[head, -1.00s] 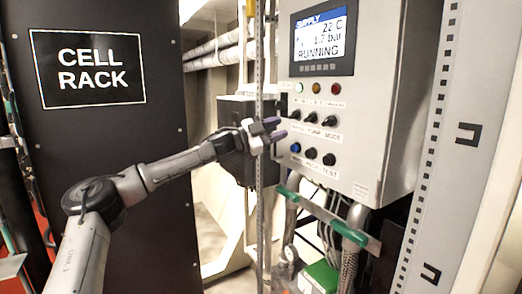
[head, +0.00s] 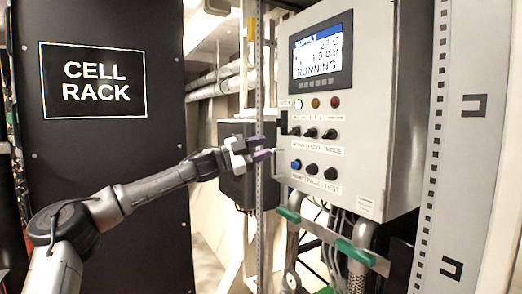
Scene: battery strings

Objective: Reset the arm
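My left gripper (head: 264,148) is at the end of my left arm, which reaches in from the lower left. Its two purplish fingers are apart with nothing seen between them. The fingertips point right, toward the left edge of the grey control cabinet (head: 383,130), below the row of lamps and beside the knobs. I cannot tell whether they touch it. My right gripper is not in view.
The cabinet has a lit screen (head: 321,55) reading RUNNING, several black knobs and a blue button (head: 296,164). A black CELL RACK panel (head: 100,160) stands left. Green-handled valves (head: 354,252) and pipes sit below the cabinet. A perforated upright (head: 260,220) stands near the gripper.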

